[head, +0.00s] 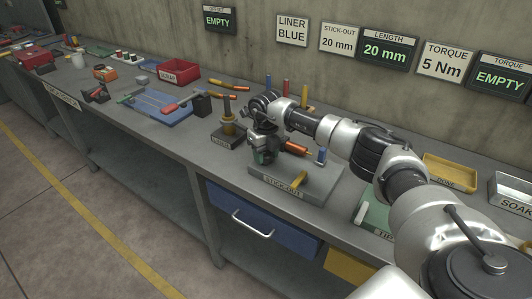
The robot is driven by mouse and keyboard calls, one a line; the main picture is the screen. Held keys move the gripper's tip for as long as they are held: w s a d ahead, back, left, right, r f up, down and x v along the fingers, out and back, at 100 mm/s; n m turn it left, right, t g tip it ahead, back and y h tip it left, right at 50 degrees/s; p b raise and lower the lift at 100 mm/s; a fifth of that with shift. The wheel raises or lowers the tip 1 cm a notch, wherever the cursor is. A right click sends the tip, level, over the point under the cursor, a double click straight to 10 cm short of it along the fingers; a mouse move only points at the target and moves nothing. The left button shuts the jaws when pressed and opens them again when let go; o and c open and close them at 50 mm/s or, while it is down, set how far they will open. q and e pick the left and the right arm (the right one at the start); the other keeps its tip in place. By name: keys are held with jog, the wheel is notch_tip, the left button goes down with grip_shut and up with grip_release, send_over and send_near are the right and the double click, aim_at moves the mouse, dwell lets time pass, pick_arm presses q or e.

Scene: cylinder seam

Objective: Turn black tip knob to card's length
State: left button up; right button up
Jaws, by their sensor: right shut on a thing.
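The stick-out card (338,40) on the wall reads "20 mm". The lit length display (388,49) next to it also reads "20 mm" in green. The grey stick-out stand (318,184) is on the bench, with a piece with an orange end (296,147), a blue post (321,156) and a yellow bar (299,178) on it. My right gripper (264,148) is over the stand's left part, pointing down and shut on a dark part, which seems to be the black tip knob. The fingers and wrist mostly hide the knob. My left gripper is out of view.
Left of the stand is a dark block with a brass post (228,126). Further left are a blue mat (170,112) and a red tray (179,72). Behind stand coloured upright posts. A yellow tray (450,171) and a green mat (373,213) are at right.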

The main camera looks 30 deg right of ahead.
aim_at(266, 153)
jog(key=shift+w+r+m, duration=0.1)
jog(key=shift+m, duration=0.3)
jog(key=o, duration=0.9)
notch_tip(266, 153, up, 11)
jog(key=shift+f+b, duration=0.15)
jog(key=shift+b, duration=0.85)
